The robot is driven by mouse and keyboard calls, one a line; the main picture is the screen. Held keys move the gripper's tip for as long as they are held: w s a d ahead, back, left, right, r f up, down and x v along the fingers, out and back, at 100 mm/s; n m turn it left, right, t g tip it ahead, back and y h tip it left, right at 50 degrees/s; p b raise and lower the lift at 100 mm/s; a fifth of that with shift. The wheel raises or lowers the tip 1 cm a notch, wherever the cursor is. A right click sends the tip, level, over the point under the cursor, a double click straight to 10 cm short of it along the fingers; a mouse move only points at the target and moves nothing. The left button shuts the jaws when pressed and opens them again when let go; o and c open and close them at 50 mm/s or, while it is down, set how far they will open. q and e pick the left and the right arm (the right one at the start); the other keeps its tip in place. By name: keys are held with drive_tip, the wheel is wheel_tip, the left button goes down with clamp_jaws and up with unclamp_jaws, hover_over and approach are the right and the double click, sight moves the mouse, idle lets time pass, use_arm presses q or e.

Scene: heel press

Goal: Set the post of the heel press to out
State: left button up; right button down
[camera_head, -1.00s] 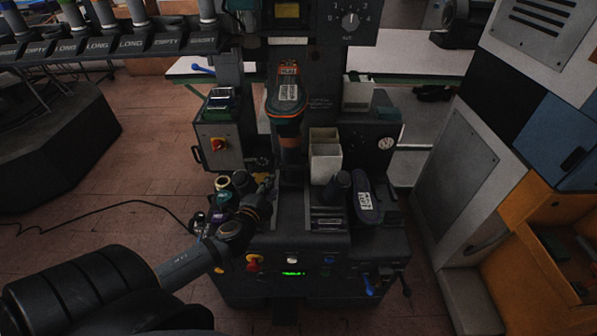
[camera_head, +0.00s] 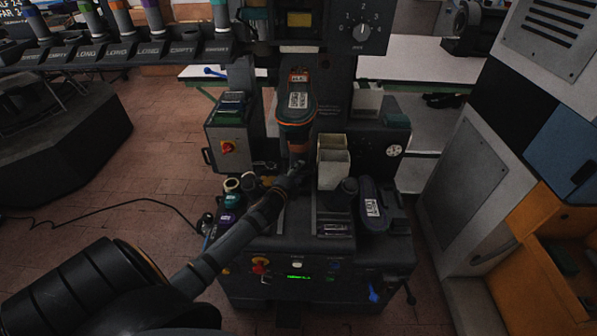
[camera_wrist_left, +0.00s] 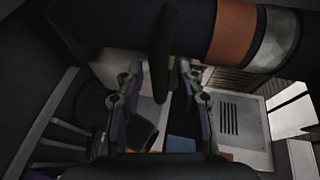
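The heel press (camera_head: 340,250) stands in the middle of the head view. Its post (camera_head: 298,150), dark with a copper-brown band, carries a shoe (camera_head: 299,105) with a label and an orange edge. The post also shows in the left wrist view (camera_wrist_left: 233,32), with a dark handle (camera_wrist_left: 162,45) sticking out from it. My left gripper (camera_head: 299,174) is at the post's lower part in the head view. In the wrist view its fingers (camera_wrist_left: 158,88) are apart, on either side of the handle's end; I see no clear contact. My right gripper is not in view.
A dial (camera_head: 362,30) and a rack (camera_head: 120,52) are above.

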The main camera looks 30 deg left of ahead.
use_arm(q)
clamp_jaws()
idle(0.3)
drive_tip(key=shift+s+f, duration=0.1)
